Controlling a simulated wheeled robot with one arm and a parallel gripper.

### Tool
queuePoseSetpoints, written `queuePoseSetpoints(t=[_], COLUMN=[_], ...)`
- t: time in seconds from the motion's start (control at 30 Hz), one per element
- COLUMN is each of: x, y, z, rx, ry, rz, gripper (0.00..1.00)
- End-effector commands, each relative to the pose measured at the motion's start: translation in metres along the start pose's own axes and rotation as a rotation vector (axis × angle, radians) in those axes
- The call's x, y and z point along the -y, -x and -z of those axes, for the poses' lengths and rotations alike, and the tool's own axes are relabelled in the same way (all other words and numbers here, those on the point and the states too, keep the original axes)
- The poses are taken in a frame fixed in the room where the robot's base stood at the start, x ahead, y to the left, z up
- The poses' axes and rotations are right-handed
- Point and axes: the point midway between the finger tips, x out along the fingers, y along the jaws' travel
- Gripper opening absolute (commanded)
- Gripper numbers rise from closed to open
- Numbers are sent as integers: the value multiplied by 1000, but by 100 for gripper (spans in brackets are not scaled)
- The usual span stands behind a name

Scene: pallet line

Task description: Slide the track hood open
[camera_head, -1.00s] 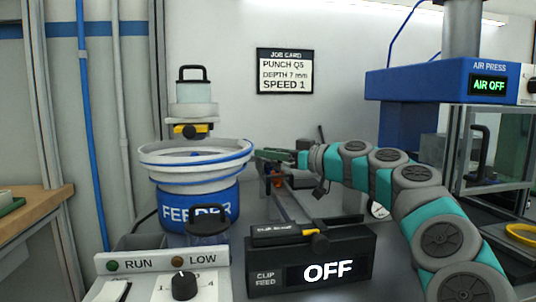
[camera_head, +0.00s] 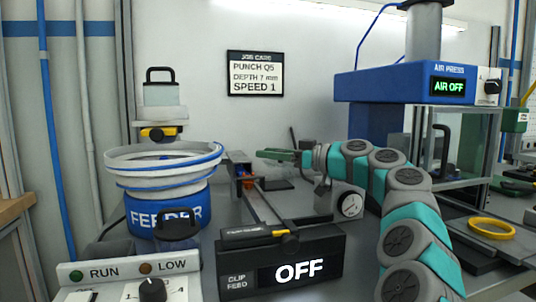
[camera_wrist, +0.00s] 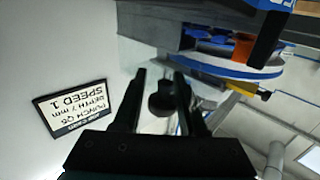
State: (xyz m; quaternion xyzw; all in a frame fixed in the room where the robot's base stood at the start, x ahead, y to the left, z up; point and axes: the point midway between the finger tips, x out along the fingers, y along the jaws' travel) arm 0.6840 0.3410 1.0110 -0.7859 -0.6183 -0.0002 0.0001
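The track (camera_head: 262,207) runs from beside the feeder bowl (camera_head: 165,160) toward the clip feed box (camera_head: 280,262). A dark block (camera_head: 238,161) with blue and orange parts below it stands at the track's far end. I cannot tell for certain which part is the hood. My gripper (camera_head: 272,154) points left, just right of this block and apart from it. In the wrist view its two fingers (camera_wrist: 160,75) are spread, with a dark round knob (camera_wrist: 162,100) showing between them. I cannot tell whether they touch the knob. Blue and orange parts (camera_wrist: 243,50) show at the upper right there.
The clip feed box, reading OFF, stands in front. A round gauge (camera_head: 350,204) stands right of the track, near my arm. The blue air press (camera_head: 415,85) reads AIR OFF at the right. A yellow ring (camera_head: 491,228) lies at the right. A job card (camera_head: 256,73) hangs behind.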

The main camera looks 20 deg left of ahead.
Motion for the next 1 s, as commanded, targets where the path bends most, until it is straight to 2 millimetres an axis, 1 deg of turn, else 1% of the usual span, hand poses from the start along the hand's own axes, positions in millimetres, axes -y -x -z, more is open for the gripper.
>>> queuePoseSetpoints(t=[0.03,0.07,0.37,0.57,0.77,1.0], x=[-2,-1,-1,-2,-2,8], y=[2,1,1,0,2,9], z=[0,0,2,14,34,35], rx=[-1,-1,1,4,3,-2], ry=[0,0,0,2,1,-2], rz=[-3,-3,-1,-3,-4,-2], gripper=[44,47,47,47,47,47])
